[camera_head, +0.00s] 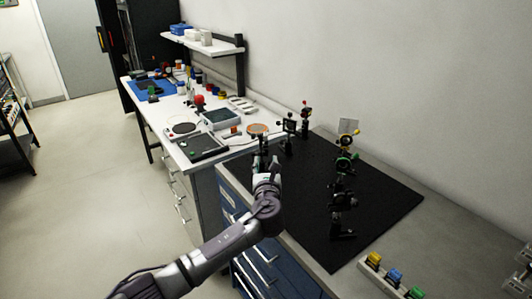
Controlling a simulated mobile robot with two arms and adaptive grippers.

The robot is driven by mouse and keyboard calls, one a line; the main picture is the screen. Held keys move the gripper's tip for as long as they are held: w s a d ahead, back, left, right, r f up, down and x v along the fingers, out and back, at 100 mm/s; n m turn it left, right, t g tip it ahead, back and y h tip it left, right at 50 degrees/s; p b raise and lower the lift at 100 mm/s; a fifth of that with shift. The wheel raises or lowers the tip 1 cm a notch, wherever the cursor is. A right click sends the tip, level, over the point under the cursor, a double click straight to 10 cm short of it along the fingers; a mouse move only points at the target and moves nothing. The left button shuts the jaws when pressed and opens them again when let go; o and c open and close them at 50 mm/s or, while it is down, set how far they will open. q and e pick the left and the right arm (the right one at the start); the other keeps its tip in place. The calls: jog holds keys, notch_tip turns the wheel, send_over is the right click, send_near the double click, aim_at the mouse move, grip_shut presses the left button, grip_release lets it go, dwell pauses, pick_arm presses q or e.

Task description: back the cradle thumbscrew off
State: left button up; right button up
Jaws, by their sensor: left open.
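My left arm comes in from the lower left, and my left gripper (265,158) is open over the left edge of the black breadboard (300,190). Its dark fingers are small and partly merge with the dark items behind. A row of black mounts stands on the right part of the board: one with a green ring (344,164) and a dark one (343,200) nearer me. A yellow-topped mount (347,138) stands behind them. I cannot make out the cradle or its thumbscrew at this size. No right gripper shows.
More mounts (289,127) stand at the board's back left. A bench (215,165) with trays and a red-topped item (199,100) lies beyond. Coloured blocks (394,276) sit in a holder at the front right. The board's middle is clear; a wall rises behind.

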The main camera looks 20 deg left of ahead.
aim_at(265, 153)
pick_arm(q)
jog(key=shift+x, duration=2.7)
grip_shut()
